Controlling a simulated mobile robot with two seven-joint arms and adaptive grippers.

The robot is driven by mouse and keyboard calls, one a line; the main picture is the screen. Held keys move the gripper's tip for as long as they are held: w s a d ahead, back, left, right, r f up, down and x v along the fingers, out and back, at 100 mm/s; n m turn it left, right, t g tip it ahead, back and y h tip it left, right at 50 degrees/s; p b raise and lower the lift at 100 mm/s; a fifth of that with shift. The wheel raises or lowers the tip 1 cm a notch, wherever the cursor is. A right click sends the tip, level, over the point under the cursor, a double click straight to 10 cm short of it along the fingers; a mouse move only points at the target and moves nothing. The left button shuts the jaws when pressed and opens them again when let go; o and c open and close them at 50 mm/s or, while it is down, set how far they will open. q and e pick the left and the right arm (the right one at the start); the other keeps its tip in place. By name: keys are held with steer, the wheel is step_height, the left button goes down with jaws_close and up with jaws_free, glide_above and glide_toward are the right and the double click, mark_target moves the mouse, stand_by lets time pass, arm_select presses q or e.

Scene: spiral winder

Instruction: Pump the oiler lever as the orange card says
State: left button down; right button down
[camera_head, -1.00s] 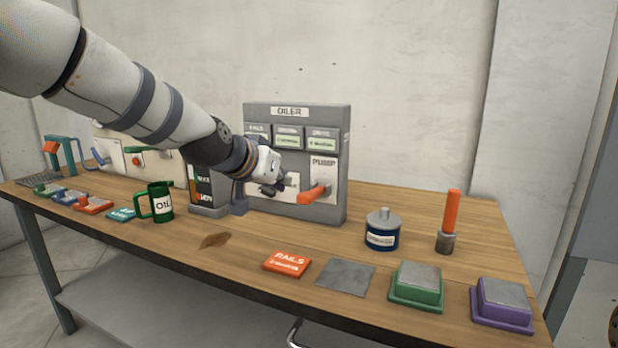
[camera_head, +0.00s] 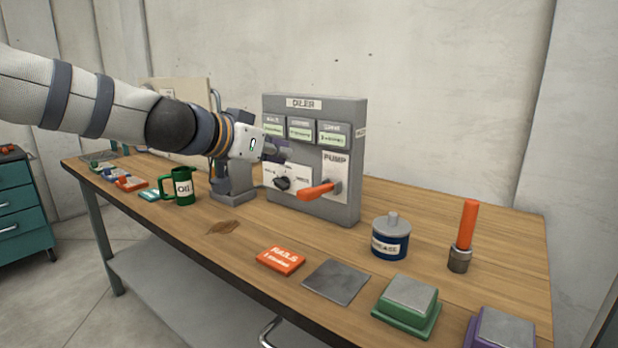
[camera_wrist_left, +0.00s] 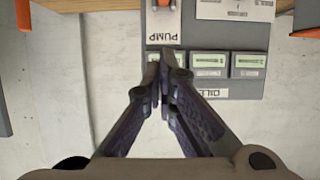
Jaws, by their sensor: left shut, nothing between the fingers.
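The grey oiler box (camera_head: 345,212) stands on the bench, with three label windows across its top. Its pump lever (camera_head: 316,191) has an orange handle pointing left and toward the front, under the PUMP label. A black selector knob (camera_head: 283,183) sits left of the lever. The orange card (camera_head: 281,260) lies flat on the bench in front and reads RAILS with a smaller line below, too small to read surely. My left gripper (camera_head: 288,152) is shut and empty in front of the box, above the knob and lever. The left wrist view shows its closed fingers (camera_wrist_left: 162,72) near the PUMP label. My right gripper is not in view.
A green oil mug (camera_head: 183,187) stands left. A dark blue grease tin (camera_head: 390,240), an orange-handled tool (camera_head: 466,232), a grey plate (camera_head: 337,282) and green (camera_head: 408,305) and purple (camera_head: 503,332) blocks are at right. Bench in front of the box is mostly clear.

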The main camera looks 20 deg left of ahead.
mark_target(307, 191)
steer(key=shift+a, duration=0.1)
